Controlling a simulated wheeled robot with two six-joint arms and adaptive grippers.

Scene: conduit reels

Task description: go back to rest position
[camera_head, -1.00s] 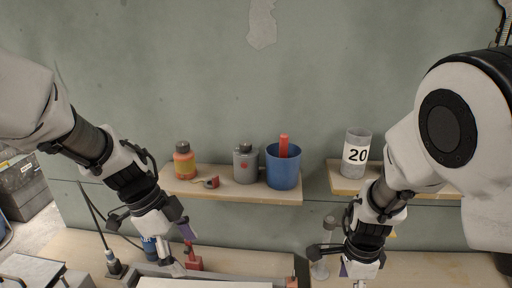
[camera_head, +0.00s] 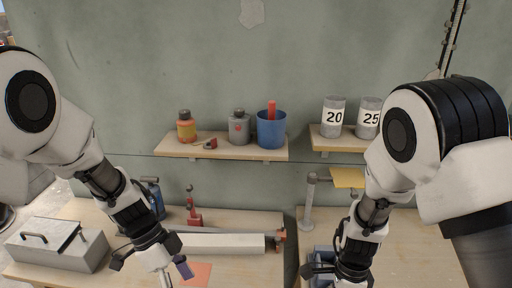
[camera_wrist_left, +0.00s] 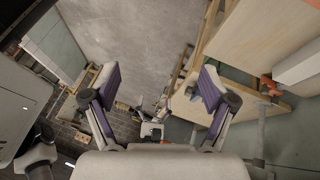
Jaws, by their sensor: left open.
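My left gripper (camera_head: 178,272) hangs low over the left bench in the head view, with nothing visible in it. My right gripper (camera_head: 338,274) hangs at the bottom of the head view, over the right bench. Its fingertips are cut off by the frame edge, so its opening does not show.
A shelf (camera_head: 225,152) holds an orange bottle (camera_head: 186,128), a grey canister (camera_head: 239,128) and a blue bin (camera_head: 271,130). Cylinders marked 20 (camera_head: 333,117) and 25 (camera_head: 368,119) stand on the right shelf. A grey toolbox (camera_head: 50,247) and white bar (camera_head: 220,243) lie on the bench.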

